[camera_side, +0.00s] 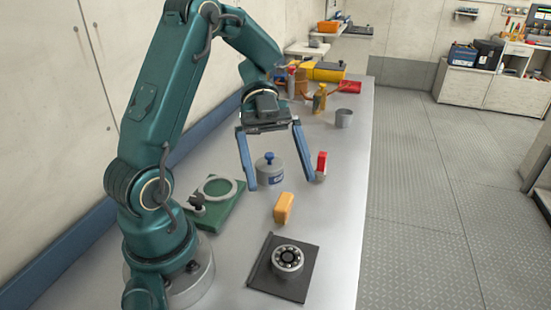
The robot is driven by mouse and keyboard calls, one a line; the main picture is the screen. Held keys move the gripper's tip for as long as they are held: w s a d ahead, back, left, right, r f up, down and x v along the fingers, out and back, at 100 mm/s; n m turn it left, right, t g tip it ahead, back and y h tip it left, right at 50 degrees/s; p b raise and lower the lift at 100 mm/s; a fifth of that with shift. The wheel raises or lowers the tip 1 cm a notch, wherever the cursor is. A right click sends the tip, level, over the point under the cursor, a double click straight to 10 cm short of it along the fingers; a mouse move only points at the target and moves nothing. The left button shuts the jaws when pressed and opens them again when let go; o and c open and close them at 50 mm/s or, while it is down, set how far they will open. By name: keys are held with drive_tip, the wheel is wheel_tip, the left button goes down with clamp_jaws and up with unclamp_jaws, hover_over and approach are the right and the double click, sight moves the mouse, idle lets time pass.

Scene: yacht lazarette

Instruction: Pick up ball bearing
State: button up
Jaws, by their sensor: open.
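The ball bearing (288,258) is a metal ring with a dark race and light balls. It lies flat on a black square plate (275,286) at the near end of the bench. My gripper (282,184) is open, with two long blue fingers pointing down. It is farther along the bench than the bearing and apart from it. From this view a grey canister with a blue knob (270,172) appears between the fingers. I cannot tell whether the fingers touch the canister.
An orange block (284,208) stands between the gripper and the black plate. A red-topped item (321,166) is beside the right finger. A green board with a ring (218,203) lies to the left. A grey cup (344,118) and several tools are farther back. The bench's right side is clear.

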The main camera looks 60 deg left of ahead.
approach(286, 252)
drive_tip(key=x, duration=0.4)
drive_tip(key=shift+d+f, duration=0.1)
drive_tip(key=shift+d, duration=0.2)
drive_tip(key=shift+x, duration=2.55)
clamp_jaws()
